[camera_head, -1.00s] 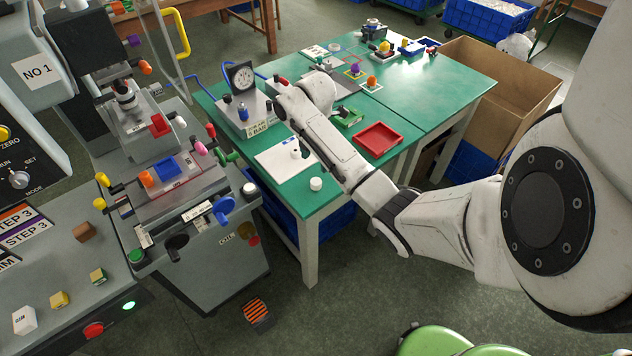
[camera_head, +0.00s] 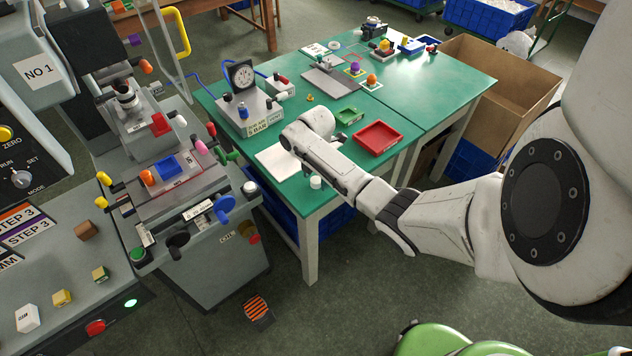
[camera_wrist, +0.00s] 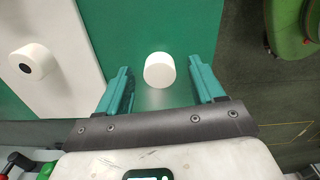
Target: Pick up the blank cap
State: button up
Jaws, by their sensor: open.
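The blank cap is a plain white short cylinder (camera_wrist: 159,70) on the green table. In the wrist view it sits between and slightly beyond my gripper's teal fingers (camera_wrist: 160,80), with clear gaps on both sides. My gripper is open and empty. In the head view the blank cap (camera_head: 315,182) stands near the table's front edge, right of the white sheet.
A pressure gauge box (camera_head: 245,112) stands behind the sheet. The pad printer (camera_head: 165,165) is at left. The table edge lies close to the blank cap.

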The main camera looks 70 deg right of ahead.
jog(key=shift+c, duration=0.3)
jog(key=c, duration=1.1)
jog(key=shift+o, duration=0.2)
jog(key=shift+r, duration=0.2)
